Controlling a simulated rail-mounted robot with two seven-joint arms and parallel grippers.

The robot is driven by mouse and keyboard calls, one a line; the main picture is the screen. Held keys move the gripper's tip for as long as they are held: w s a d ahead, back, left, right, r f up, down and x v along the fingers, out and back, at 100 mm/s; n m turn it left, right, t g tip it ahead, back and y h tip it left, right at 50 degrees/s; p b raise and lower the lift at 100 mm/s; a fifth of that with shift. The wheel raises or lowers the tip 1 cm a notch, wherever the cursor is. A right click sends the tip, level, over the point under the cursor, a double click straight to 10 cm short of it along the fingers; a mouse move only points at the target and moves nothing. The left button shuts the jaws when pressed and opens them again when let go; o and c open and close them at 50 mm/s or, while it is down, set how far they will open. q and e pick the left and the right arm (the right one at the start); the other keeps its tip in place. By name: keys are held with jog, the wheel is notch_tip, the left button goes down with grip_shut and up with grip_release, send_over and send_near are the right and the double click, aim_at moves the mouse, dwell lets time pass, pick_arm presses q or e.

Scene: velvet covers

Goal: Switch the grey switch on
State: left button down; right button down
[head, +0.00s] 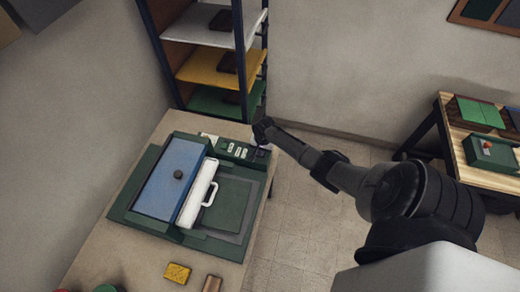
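A dark green press-like machine (145,218) lies on the table, with a blue panel and a white bar with a handle. Its control panel (225,153) is at the back right edge and carries several small pale switches or buttons (238,151). I cannot tell which of them is the grey switch, or its position. My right gripper (261,139) is at the right end of this control panel, very close to it. Whether it touches is unclear. The gripper is small and dark, so its fingers cannot be made out. My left gripper is not in view.
A shelf rack with white (205,27), yellow (205,70) and green (213,102) shelves stands behind the table. A yellow block (177,273) and a brown block (212,284) lie at the table's front. A wooden side table (487,182) stands right, beyond open floor.

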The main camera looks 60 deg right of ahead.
jog(key=r+p, duration=0.4)
jog(key=p, duration=0.1)
jog(key=shift+s+r, duration=0.2)
jog(key=shift+r, duration=0.15)
notch_tip(320, 180, up, 9)
jog(key=shift+s+r, duration=0.15)
jog(key=shift+s, duration=0.2)
jog(key=shift+d, duration=0.1)
